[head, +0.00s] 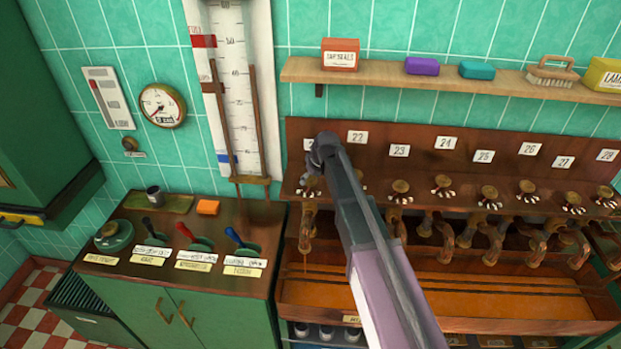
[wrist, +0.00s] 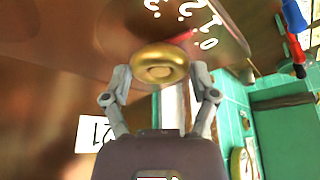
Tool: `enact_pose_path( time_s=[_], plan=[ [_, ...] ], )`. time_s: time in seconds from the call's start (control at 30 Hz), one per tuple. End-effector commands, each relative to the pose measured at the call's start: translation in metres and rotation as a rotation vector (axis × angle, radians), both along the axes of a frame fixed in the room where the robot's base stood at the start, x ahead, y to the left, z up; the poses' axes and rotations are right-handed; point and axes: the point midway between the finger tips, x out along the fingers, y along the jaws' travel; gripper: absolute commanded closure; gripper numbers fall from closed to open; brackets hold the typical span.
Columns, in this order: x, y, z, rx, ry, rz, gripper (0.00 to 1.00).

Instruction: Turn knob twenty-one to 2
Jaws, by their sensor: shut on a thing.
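The brass round knob twenty-one (wrist: 158,66) sits between the two grey fingers of my gripper (wrist: 162,82) in the wrist view, and the fingers are shut on it. A white tag reading 21 (wrist: 93,133) lies beside the gripper, turned in the picture. White dial figures (wrist: 190,20) are painted on the copper-brown surface beyond the knob. A small red mark (wrist: 183,37) shows between the knob and the figures. I cannot tell exactly which figure it points to. In the head view my gripper (head: 312,178) is at the leftmost place of the row, and knob twenty-one is mostly hidden behind it.
Knobs for higher numbers, such as the one under tag 23 (head: 400,187), stand to the right with taps below. A wooden shelf (head: 440,82) with boxes runs above. A green cabinet (head: 225,305) with levers stands at left.

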Motion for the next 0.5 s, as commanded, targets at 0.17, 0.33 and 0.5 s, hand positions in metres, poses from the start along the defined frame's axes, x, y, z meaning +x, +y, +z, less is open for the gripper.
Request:
enact_pose_path(
  time_s=[0.17,0.33,0.5],
  plan=[
    [0.0012,-0.0004,-0.0004,0.000,0.003,0.156,0.72],
    [0.0018,-0.0008,-0.0003,0.001,0.003,0.288,0.72],
    [0.0019,-0.0011,-0.0003,-0.001,0.002,0.383,0.72]
  ],
)
